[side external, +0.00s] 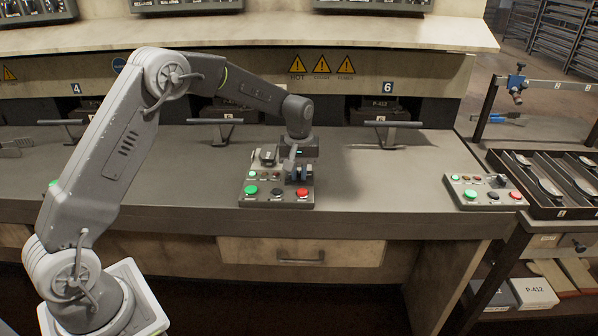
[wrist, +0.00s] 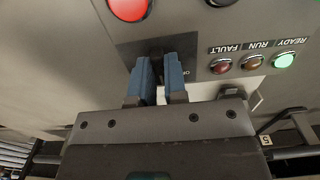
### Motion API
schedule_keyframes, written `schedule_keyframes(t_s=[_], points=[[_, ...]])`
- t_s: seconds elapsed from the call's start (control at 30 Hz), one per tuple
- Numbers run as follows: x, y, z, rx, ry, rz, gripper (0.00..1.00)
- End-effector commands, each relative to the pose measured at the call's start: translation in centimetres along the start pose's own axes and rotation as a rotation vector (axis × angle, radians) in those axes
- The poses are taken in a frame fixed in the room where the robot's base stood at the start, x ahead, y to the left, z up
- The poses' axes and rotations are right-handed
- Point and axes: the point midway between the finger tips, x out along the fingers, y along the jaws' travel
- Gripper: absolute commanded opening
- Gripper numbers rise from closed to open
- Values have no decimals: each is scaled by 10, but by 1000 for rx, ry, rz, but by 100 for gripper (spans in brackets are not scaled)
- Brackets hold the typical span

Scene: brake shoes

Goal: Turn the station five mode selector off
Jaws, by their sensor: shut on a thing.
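The station five control panel (side external: 262,203) sits on the bench under my gripper in the side view. In the wrist view, my gripper (wrist: 160,66) has its two blue fingers closed around the dark mode selector (wrist: 157,50) on a dark plate. Most of the selector is hidden between the fingers, so its pointing direction cannot be told. A partly covered label beginning with O shows beside the right finger. In the side view, my gripper (side external: 297,172) hides the selector.
The panel has a red button (side external: 303,193), a black button (side external: 276,192) and a green button (side external: 251,190). The READY lamp (wrist: 284,60) glows green; the RUN (wrist: 251,63) and FAULT (wrist: 221,66) lamps look dim. Another panel (side external: 484,193) stands at the right. Bench between them is clear.

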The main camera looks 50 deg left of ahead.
Motion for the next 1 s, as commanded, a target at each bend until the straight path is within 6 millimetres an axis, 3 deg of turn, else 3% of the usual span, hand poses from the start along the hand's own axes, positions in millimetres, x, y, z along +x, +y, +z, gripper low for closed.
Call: schedule_keyframes(t_s=[0.27, 1.0], points=[[0, 0, 0, -78, -1, -1, 0], [0, 0, 1, -608, -3, -2, 0]])
